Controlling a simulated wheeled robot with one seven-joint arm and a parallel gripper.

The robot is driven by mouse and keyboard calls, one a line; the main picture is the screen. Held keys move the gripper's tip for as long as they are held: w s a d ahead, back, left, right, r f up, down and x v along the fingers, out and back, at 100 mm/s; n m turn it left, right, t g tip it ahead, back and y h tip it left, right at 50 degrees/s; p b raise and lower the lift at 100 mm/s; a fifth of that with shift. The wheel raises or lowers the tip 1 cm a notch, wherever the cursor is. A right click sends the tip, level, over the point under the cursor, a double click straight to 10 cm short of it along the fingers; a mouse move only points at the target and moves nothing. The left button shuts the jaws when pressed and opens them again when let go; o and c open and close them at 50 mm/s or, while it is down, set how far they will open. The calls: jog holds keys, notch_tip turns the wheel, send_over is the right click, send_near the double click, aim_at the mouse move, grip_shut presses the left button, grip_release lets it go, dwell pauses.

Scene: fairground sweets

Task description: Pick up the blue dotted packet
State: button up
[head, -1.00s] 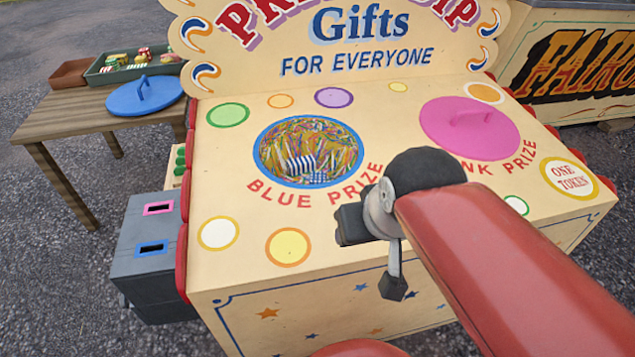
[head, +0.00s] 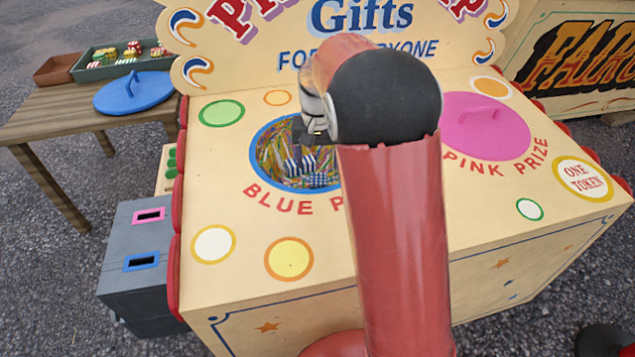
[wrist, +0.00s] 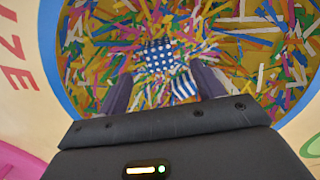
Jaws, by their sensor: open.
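The blue dotted packet (wrist: 160,57) has white dots and lies on coloured paper shreds inside the blue-rimmed round opening (head: 256,150). It shows small in the head view (head: 322,181). A blue-and-white striped packet (wrist: 184,84) lies close beside it, nearer my gripper in the wrist view. My gripper (wrist: 160,76) is open over the opening, pointing down into it. Its fingers stand left and right of the packets, with nothing visibly held. How far the fingertips are above the packets I cannot tell. In the head view my arm covers most of the gripper and the opening's right side.
The opening is in a cream stall top (head: 235,262) lettered "BLUE PRIZE". A pink lid (head: 485,130) covers the right side. A painted signboard (head: 260,75) rises behind. A blue lid (head: 135,92) lies on a wooden table at left. A grey slotted box (head: 140,285) stands front left.

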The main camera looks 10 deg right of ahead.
aim_at(319, 179)
jog(key=f, duration=0.8)
jog(key=shift+w+d+b, duration=0.15)
jog(key=shift+w+b, duration=0.05)
jog(key=shift+b, duration=0.2)
jog(key=shift+r, duration=0.1)
jog(key=shift+c, duration=0.2)
jog(key=c, duration=1)
